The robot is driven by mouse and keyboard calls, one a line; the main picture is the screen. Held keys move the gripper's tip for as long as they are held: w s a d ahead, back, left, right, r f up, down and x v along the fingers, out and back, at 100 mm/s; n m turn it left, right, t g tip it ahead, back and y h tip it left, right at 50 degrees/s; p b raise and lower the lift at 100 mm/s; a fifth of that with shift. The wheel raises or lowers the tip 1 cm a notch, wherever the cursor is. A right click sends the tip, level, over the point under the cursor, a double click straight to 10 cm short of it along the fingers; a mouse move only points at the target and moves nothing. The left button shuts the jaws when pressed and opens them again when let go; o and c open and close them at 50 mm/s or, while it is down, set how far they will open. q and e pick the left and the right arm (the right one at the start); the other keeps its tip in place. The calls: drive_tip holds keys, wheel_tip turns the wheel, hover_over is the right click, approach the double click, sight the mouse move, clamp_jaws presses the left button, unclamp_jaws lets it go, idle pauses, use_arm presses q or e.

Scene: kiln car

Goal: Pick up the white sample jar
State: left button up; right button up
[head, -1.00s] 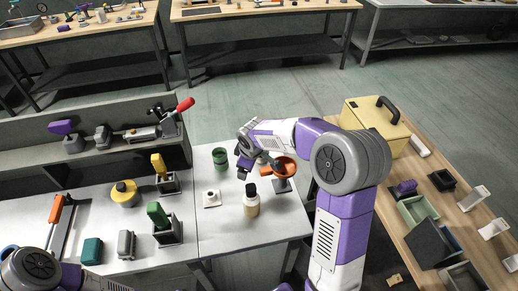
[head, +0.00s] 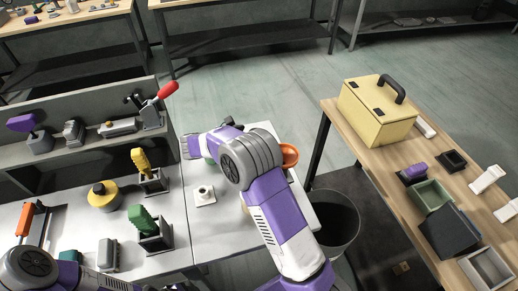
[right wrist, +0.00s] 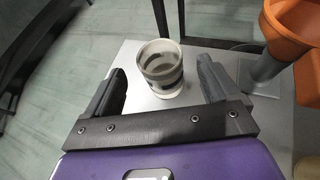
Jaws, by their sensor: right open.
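In the right wrist view a round, open-topped whitish jar with dark grey bands (right wrist: 161,72) stands upright on the light table. It looks like the white sample jar. My right gripper (right wrist: 160,84) is open, with one finger on each side of the jar and no clear contact.
An orange funnel (right wrist: 290,25) on a stand is close right of the jar; its rim shows in the head view (head: 290,155). A small white piece on a square base (head: 204,194) stands nearer. A dark bin (head: 335,222) is right of the table.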

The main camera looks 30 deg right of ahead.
drive_tip(key=shift+s+a+f, duration=0.1)
drive_tip(key=shift+a+f, duration=0.05)
drive_tip(key=shift+a, duration=0.25)
drive_tip(key=shift+s+a+f, duration=0.1)
drive_tip(key=shift+a, duration=0.3)
drive_tip(key=shift+f+h, duration=0.1)
drive_tip(key=shift+h, duration=0.2)
drive_tip(key=b+x, duration=0.1)
drive_tip(key=x, duration=0.1)
drive_tip(key=b+x, duration=0.1)
drive_tip(key=x, duration=0.1)
drive_tip(key=b+x, duration=0.1)
drive_tip(key=x, duration=0.2)
drive_tip(key=shift+w+d+r, duration=0.1)
drive_tip(key=shift+r, duration=0.2)
drive_tip(key=c, duration=1.4)
